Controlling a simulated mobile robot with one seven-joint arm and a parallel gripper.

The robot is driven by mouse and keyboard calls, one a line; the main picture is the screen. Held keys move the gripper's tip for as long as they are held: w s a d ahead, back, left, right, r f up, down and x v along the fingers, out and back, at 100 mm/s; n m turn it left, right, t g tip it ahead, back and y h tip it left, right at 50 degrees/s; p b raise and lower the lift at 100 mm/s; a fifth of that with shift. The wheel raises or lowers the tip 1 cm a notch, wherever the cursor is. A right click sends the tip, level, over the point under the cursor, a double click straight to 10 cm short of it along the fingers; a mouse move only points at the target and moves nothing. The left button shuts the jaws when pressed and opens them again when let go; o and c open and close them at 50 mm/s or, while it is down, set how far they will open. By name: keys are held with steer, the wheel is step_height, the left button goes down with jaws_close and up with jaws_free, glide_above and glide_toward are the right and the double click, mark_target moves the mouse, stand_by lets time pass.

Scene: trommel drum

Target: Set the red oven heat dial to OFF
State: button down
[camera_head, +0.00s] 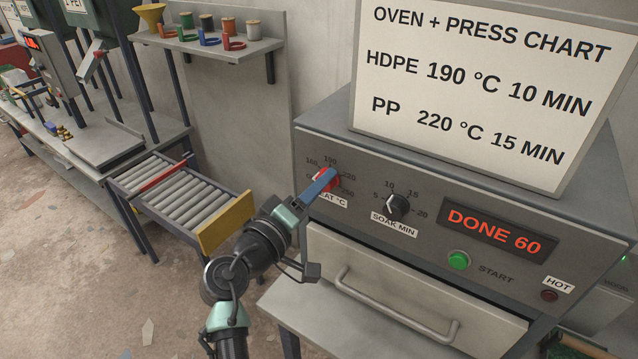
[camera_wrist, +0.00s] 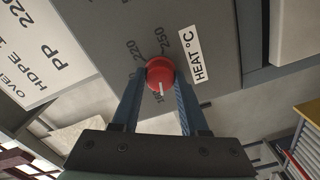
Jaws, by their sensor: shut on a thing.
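The red heat dial (camera_head: 326,180) is on the left of the oven's front panel, above the HEAT °C label. It shows more fully in the wrist view (camera_wrist: 160,73), with a white pointer mark on its face. My gripper (camera_head: 322,183) reaches the dial from the lower left. In the wrist view its two blue fingers (camera_wrist: 160,84) are on either side of the dial, shut on it. The numbers 220 and 250 show beside the dial in the wrist view. The fingers hide part of the scale, and I cannot see an OFF mark.
The black soak dial (camera_head: 398,207) is just right of the heat dial. The display (camera_head: 496,232) reads DONE 60, above the green start button (camera_head: 458,260). A drawer handle (camera_head: 395,305) juts out below. A roller conveyor (camera_head: 180,195) stands to the left.

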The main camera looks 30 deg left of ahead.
steer(key=shift+n+p, duration=1.75)
steer(key=shift+n, duration=2.65)
steer(key=shift+f, duration=0.1)
steer(key=shift+c, duration=2.1)
jaws_free()
steer(key=s+b, duration=0.2)
steer(key=s, duration=1.1)
steer(key=shift+b, duration=0.4)
